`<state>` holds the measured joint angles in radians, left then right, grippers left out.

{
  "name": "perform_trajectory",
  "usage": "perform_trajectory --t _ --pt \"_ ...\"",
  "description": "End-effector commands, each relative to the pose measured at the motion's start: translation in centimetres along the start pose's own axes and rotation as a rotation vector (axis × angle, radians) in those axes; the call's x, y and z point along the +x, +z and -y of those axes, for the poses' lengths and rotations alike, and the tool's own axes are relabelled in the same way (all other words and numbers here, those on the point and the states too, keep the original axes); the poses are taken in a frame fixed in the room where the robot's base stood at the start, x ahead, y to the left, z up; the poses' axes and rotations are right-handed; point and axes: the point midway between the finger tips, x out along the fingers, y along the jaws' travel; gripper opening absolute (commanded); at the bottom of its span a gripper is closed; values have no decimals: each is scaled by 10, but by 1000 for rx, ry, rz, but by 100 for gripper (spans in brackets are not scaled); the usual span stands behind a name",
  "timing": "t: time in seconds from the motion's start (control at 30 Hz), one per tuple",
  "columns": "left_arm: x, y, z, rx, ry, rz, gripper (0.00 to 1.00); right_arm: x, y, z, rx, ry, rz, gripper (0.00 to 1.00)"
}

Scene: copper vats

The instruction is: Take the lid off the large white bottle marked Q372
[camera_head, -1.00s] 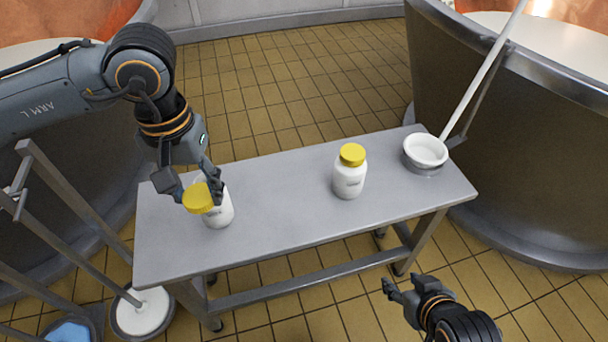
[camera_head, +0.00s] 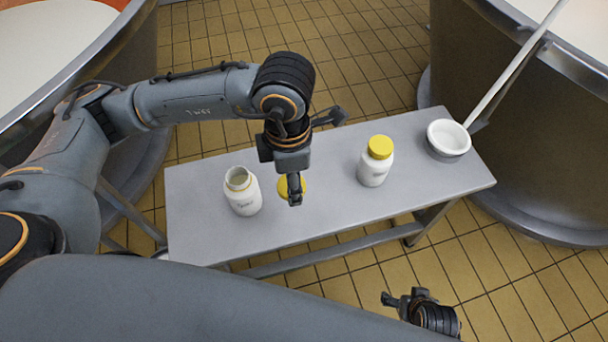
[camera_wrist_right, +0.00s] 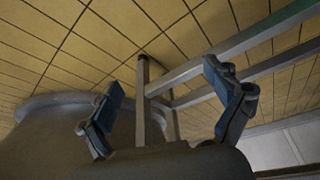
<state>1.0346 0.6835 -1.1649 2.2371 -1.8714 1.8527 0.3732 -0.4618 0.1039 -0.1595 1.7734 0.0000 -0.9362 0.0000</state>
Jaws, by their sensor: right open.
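The white bottle on the left (camera_head: 243,194) stands upright on the grey table with its mouth open and uncovered. A second white bottle (camera_head: 374,168) stands farther right with its yellow lid (camera_head: 380,147) on. Their labels are too small to read here. A loose yellow lid (camera_head: 285,185) is right of the open bottle, at my left gripper (camera_head: 294,196). A finger hides part of this lid, and I cannot tell whether the lid is gripped or resting on the table. My right gripper (camera_head: 399,298) is open and empty in front of the table; it also shows in the right wrist view (camera_wrist_right: 164,76).
A white bowl-like container (camera_head: 448,138) sits at the table's right end. A pale pole leans above it against a large vat (camera_head: 490,110). Another vat rises at the left.

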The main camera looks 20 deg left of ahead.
Motion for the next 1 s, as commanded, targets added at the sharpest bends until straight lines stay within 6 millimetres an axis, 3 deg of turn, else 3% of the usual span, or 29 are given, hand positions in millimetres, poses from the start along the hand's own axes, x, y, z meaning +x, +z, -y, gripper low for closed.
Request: perform_trajectory --t 0.4,0.63,0.77,1.0 --pt "0 14 42 -981 -4 -2 12 31 72 0 -2 -2 147 90" --pt "2 17 51 -1252 -1 -1 12 38 92 0 -2 -2 180 90" --pt "8 18 41 -1295 3 -2 12 38 91 0 -2 -2 181 90" --pt "33 28 -14 -1298 3 -2 12 28 74 -1 0 0 169 90"
